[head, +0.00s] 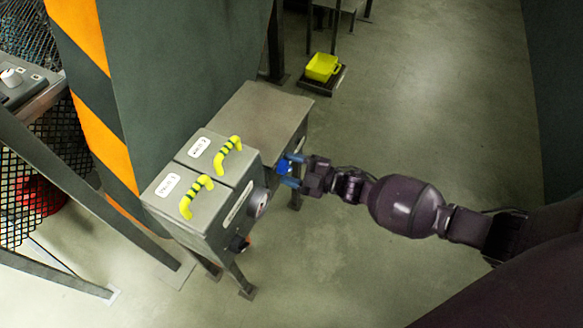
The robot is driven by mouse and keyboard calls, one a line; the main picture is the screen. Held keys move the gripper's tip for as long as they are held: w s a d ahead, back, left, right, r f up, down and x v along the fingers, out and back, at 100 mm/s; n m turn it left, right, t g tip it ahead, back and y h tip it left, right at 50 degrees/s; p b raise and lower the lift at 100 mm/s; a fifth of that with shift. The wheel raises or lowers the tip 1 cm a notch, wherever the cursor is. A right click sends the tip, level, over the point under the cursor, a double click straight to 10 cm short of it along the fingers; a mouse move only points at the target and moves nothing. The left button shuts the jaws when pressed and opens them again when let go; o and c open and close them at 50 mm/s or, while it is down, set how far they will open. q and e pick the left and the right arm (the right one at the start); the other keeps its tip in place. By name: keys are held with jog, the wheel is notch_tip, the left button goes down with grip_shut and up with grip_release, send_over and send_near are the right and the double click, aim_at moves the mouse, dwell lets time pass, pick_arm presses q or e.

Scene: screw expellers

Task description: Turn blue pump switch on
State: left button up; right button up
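A grey metal box (232,205) stands on legs at the centre left. Its front panel faces right and carries a round dial (257,203) and a red and black knob (240,244). A small blue part (284,166), seemingly the blue pump switch, shows at the far end of this panel. My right gripper (291,171) comes in from the right. Its two bluish fingers are spread apart, with the blue part between or just beyond their tips. I cannot tell whether they touch it, and its on or off position is too small to read. My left gripper is out of view.
Two lids with yellow striped handles (228,156) top the box. A grey table surface (262,115) adjoins it behind. A striped orange and dark green wall (165,80) rises at left. A yellow container (322,67) sits on a dark platform at the back. Floor at right is open.

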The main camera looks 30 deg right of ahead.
jog(key=c, duration=0.7)
jog(key=shift+o, duration=0.2)
jog(key=shift+m, duration=0.3)
jog(key=m, duration=0.3)
jog(key=shift+m, duration=0.4)
jog(key=m+t, duration=0.1)
jog(key=m, duration=0.2)
jog(key=shift+f+m+p, duration=0.1)
jog(key=shift+m+p, duration=0.2)
jog(key=shift+m, duration=0.1)
jog(key=m, duration=0.4)
jog(key=shift+s+f+m+t, duration=0.1)
jog(key=shift+m+t, duration=0.2)
jog(key=shift+m, duration=0.1)
jog(key=shift+a+m+t+h, duration=0.1)
jog(key=shift+m+t+h, duration=0.2)
jog(key=shift+m, duration=1.7)
